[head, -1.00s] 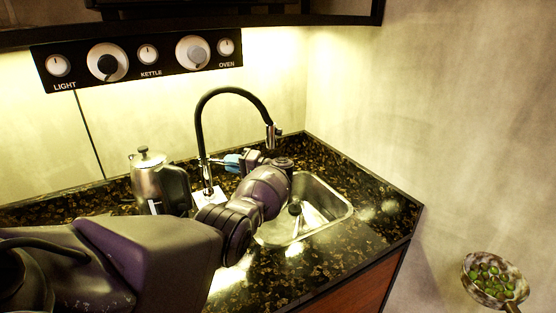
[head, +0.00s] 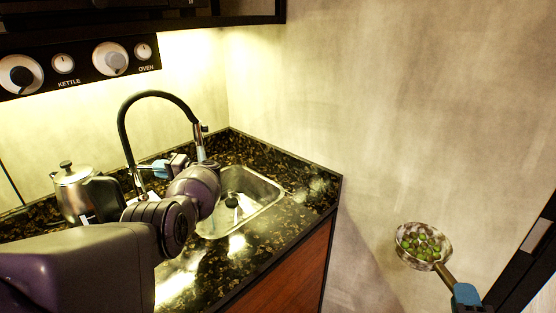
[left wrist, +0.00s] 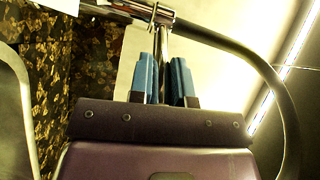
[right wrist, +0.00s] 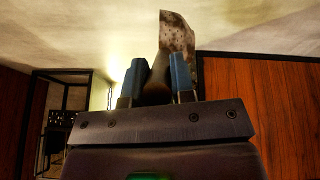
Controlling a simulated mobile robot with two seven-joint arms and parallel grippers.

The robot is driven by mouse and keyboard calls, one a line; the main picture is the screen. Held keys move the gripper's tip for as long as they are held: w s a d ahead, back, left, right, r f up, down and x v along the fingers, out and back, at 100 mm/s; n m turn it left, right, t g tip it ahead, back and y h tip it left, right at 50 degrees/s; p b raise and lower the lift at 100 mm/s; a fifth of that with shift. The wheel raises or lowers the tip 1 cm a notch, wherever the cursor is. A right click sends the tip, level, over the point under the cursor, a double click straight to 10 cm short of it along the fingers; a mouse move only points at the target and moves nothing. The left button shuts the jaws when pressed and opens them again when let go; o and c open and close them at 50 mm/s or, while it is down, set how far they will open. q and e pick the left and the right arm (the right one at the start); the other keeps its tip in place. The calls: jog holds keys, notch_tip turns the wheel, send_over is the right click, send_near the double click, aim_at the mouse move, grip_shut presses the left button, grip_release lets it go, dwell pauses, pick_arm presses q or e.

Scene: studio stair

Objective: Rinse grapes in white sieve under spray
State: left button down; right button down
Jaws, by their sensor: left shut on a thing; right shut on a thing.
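The round sieve (head: 401,258), with a mottled pale and brown rim, holds several green grapes (head: 422,244). It hangs in the air right of the counter, well apart from the sink. My right gripper (head: 466,294) is shut on its handle (head: 444,274); the right wrist view shows the handle (right wrist: 156,88) between the blue fingers. My left gripper (head: 158,167) is at the tap (head: 124,130), shut on a thin metal part of it (left wrist: 162,75). The spray head (head: 199,142) hangs over the sink (head: 262,208). I cannot make out water.
A metal kettle (head: 72,192) stands on the dark speckled counter (head: 215,268), left of the tap. A dark object (head: 232,202) is in the sink. A plain wall (head: 380,120) is behind the sieve. A dark-framed edge (head: 530,250) is at the far right.

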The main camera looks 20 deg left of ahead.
pick_arm(q)
jog(key=c, duration=1.1)
grip_release()
jog(key=shift+s, duration=0.1)
jog(key=d, duration=0.4)
jog(key=w+d, duration=0.1)
jog(key=d, duration=0.3)
jog(key=w+d, duration=0.1)
jog(key=d, duration=0.3)
jog(key=shift+p, duration=0.35)
jog(key=shift+f, duration=0.1)
